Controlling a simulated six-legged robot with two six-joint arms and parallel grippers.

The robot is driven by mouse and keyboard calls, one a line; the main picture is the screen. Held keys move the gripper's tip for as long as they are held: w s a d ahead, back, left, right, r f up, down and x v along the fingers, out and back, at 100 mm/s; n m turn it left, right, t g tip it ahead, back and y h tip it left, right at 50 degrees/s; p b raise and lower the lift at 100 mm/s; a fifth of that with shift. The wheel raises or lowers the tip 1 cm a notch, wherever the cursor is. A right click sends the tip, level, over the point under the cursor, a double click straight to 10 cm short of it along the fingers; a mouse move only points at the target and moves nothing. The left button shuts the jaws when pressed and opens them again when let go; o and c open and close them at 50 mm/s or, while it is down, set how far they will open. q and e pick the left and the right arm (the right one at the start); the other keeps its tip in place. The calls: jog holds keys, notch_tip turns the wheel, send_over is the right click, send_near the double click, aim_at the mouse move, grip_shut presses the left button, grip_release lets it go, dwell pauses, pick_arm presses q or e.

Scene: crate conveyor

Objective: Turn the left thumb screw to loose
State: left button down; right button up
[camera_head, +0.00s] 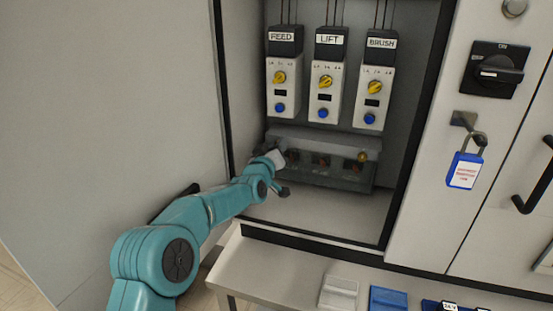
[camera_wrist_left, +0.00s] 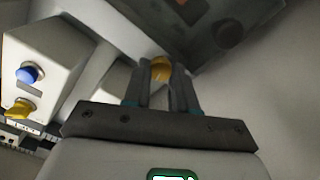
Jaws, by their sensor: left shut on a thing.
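My left gripper (camera_head: 275,160) reaches into the open cabinet at the left end of the grey terminal cover (camera_head: 318,144). In the left wrist view, the left gripper (camera_wrist_left: 162,82) is shut on a brass-coloured thumb screw (camera_wrist_left: 160,68), whose rounded head shows between the two fingers. In the head view this left screw is hidden behind the gripper. The other thumb screw (camera_head: 362,156), also brass-coloured, sits at the right end of the cover, with nothing touching it. My right gripper is not in view.
Above the cover hang modules labelled FEED (camera_head: 281,85), LIFT (camera_head: 325,88) and BRUSH (camera_head: 373,95), with yellow knobs and blue buttons. A blue padlock (camera_head: 465,170) hangs from a hasp on the right. A shelf (camera_head: 270,272) below holds several parts. The cabinet floor is clear.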

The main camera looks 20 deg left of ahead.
pick_arm(q)
jog(key=n+b, duration=0.6)
jog(key=n, duration=1)
jog(key=n+b, duration=0.6)
jog(key=n, duration=1)
jog(key=shift+d+f, duration=0.1)
jog(key=shift+f, duration=0.1)
jog(key=shift+n, duration=0.3)
jog(key=c, duration=0.9)
grip_release()
